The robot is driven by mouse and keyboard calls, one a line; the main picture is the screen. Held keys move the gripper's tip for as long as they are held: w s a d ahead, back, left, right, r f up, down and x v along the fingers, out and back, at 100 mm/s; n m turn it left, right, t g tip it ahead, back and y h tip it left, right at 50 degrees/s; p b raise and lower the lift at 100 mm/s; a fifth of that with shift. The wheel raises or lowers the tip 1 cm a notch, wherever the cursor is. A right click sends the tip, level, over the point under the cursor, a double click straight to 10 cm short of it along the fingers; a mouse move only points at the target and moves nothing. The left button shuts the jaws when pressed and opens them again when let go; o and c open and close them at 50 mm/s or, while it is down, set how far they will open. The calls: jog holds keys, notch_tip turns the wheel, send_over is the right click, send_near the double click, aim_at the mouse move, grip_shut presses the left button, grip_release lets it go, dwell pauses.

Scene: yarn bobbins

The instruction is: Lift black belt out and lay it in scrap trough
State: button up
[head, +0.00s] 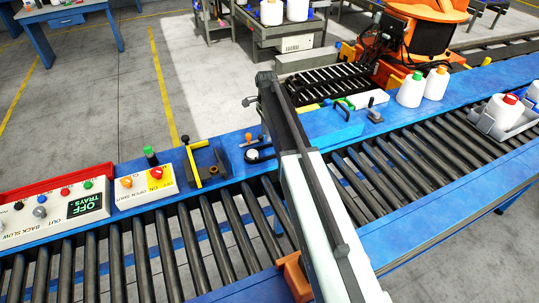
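My arm reaches up from the bottom centre across the blue-framed roller conveyor. Its dark far end, where my gripper (264,80) seems to be, is over the conveyor's far side; the fingers are too small and dark to read. I cannot pick out the black belt for sure. A small black round thing (258,153) lies on the blue ledge left of my arm, but I cannot tell if it is a belt. A red trough-like tray (62,189) stands behind the control panel at the left; whether it is the scrap trough is unclear. My arm hides part of the ledge and rollers.
A control panel (66,211) with knobs, a yellow-handled black fixture (192,168) and a blue box (326,128) line the far ledge. White bobbins (411,92) stand at the right, others in a grey tray (501,125). An orange machine (428,30) stands behind. The left rollers are clear.

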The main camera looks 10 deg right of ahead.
jog(key=shift+s+d+f+b, duration=0.1)
jog(key=shift+s+f+b, duration=0.05)
jog(key=shift+f+b, duration=0.35)
notch_tip(320, 180, down, 4)
jog(key=b, duration=0.4)
jog(key=shift+f, duration=0.15)
jog(key=shift+r, duration=0.2)
grip_shut()
dwell(0.5)
